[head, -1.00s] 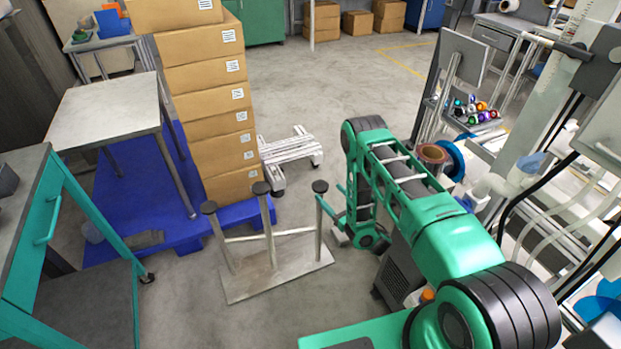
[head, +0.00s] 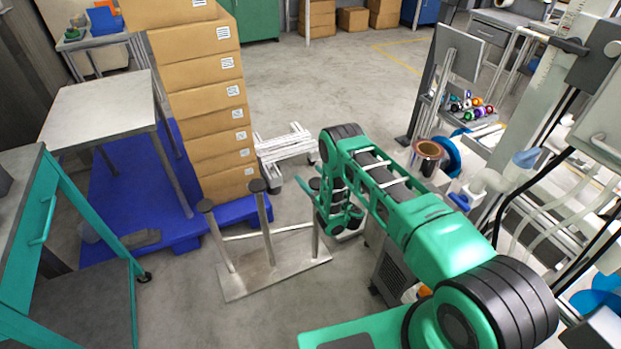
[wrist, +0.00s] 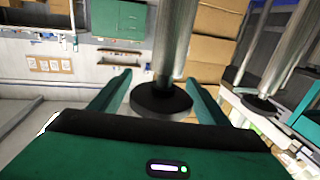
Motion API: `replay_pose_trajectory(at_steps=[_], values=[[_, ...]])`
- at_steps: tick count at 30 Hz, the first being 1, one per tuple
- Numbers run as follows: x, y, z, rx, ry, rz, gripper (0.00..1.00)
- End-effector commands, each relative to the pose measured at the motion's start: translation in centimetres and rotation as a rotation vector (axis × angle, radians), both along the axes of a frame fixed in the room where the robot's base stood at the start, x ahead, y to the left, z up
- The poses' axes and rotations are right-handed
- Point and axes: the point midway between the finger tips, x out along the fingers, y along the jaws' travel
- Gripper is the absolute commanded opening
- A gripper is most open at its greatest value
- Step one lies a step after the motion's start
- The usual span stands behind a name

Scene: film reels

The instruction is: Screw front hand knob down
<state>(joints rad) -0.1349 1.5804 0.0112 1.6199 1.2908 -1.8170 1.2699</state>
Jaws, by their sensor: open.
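A metal stand (head: 240,284) on the floor carries three upright posts with black hand knobs on top. The left knob (head: 205,206) and middle knob (head: 257,186) stand clear. The right knob (head: 315,184) is at my gripper (head: 320,197), which partly covers it. In the wrist view, this black round knob (wrist: 162,101) and its post appear between the two green fingers of my open gripper (wrist: 158,78). I see a gap on the left; contact on the right is unclear. Another knob (wrist: 262,104) shows farther right. I cannot tell which knob is the front one.
Stacked cardboard boxes (head: 205,97) stand on a blue pallet (head: 105,205) behind and left of the stand. A teal cart (head: 72,240) is at the left. A machine with reels and tubes (head: 540,200) is at the right. Floor in front of the stand is open.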

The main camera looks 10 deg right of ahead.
Motion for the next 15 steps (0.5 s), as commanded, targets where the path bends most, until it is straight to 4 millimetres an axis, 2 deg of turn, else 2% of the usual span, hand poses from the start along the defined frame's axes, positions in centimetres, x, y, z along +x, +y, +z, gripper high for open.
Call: replay_pose_trajectory(at_steps=[8, 9, 14, 15], values=[[0.15, 0.07, 0.02, -0.001, -0.001, 0.0, 0.69], [0.15, 0.07, 0.02, -0.001, -0.001, 0.0, 0.67], [0.14, 0.06, 0.01, -0.001, 0.0, 0.0, 0.29], [0.13, 0.05, 0.01, -0.001, 0.0, 0.0, 0.28]])
